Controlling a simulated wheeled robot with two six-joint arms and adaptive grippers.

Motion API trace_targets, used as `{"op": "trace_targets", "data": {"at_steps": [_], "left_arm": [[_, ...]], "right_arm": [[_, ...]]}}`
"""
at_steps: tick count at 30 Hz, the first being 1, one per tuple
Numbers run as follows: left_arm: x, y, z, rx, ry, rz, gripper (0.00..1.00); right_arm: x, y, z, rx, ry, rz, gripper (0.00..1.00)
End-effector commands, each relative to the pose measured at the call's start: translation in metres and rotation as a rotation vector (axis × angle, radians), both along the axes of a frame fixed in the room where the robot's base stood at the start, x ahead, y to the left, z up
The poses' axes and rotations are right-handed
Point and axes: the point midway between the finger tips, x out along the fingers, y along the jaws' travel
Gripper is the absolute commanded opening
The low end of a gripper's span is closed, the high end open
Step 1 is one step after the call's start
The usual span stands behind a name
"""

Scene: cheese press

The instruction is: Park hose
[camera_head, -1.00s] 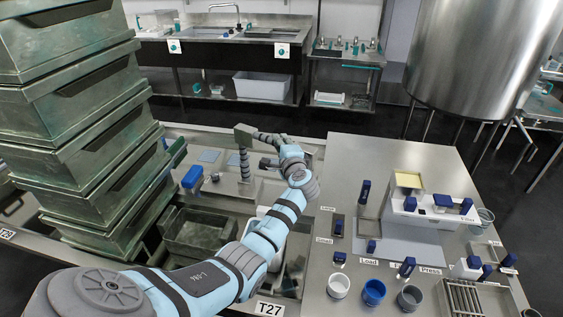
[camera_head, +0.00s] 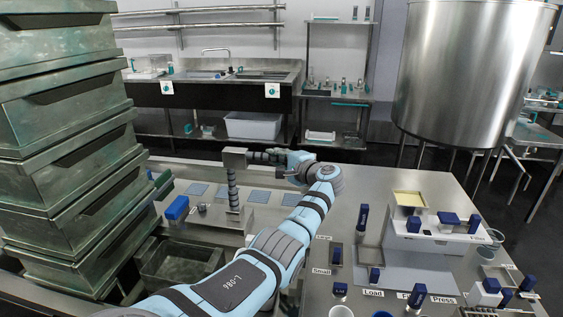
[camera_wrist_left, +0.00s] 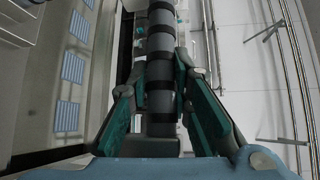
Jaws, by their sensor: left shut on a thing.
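The grey hose (camera_head: 262,157), ribbed with dark bands, runs sideways from a box-shaped head (camera_head: 234,158) to my left gripper (camera_head: 297,168). A ribbed grey upright (camera_head: 233,190) stands below that head on a steel ledge; I cannot tell whether it is part of the hose. In the left wrist view the hose (camera_wrist_left: 161,45) lies lengthwise between the teal-padded fingers of my left gripper (camera_wrist_left: 161,75), which is shut on it. The far end of the hose is unclear. My right gripper is not in view.
Stacked green crates (camera_head: 65,150) stand at left. A blue block (camera_head: 177,207) and an open bin (camera_head: 180,262) lie nearer the bench. The steel worktop (camera_head: 345,190) at right holds blue-handled controls and a white press unit (camera_head: 420,233). A large steel vat (camera_head: 470,70) stands behind.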

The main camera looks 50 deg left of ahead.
Motion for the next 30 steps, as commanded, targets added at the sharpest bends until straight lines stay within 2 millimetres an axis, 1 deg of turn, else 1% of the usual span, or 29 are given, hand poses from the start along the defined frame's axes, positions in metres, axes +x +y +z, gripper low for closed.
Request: {"op": "trace_targets", "data": {"at_steps": [4,5,6,8,9,17,20,23,27,30], "left_arm": [[0.000,0.001,0.002,0.002,-0.004,0.000,0.00],[0.000,0.000,0.002,0.002,-0.004,0.000,0.22],[0.000,0.000,0.002,0.002,-0.003,0.000,0.28],[0.001,0.000,0.002,0.002,-0.003,-0.001,0.38],[0.001,-0.001,0.001,0.001,-0.002,-0.002,0.40],[0.002,-0.002,0.001,0.001,-0.002,-0.003,0.40],[0.002,-0.010,0.002,0.002,-0.004,-0.005,0.40],[0.000,-0.030,0.004,0.002,-0.004,-0.007,0.40],[-0.005,-0.070,0.009,-0.001,-0.005,-0.007,0.40],[-0.008,-0.095,0.013,-0.002,-0.005,-0.005,0.40]], "right_arm": [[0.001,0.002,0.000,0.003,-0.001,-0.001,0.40],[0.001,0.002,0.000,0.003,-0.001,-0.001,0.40],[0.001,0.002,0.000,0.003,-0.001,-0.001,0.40],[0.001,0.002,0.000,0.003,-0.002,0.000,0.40],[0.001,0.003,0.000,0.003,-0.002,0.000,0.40],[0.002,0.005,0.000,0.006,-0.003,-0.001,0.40],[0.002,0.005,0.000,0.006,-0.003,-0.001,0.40],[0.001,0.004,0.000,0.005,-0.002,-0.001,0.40],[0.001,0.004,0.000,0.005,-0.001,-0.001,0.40],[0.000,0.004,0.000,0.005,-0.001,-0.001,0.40]]}}
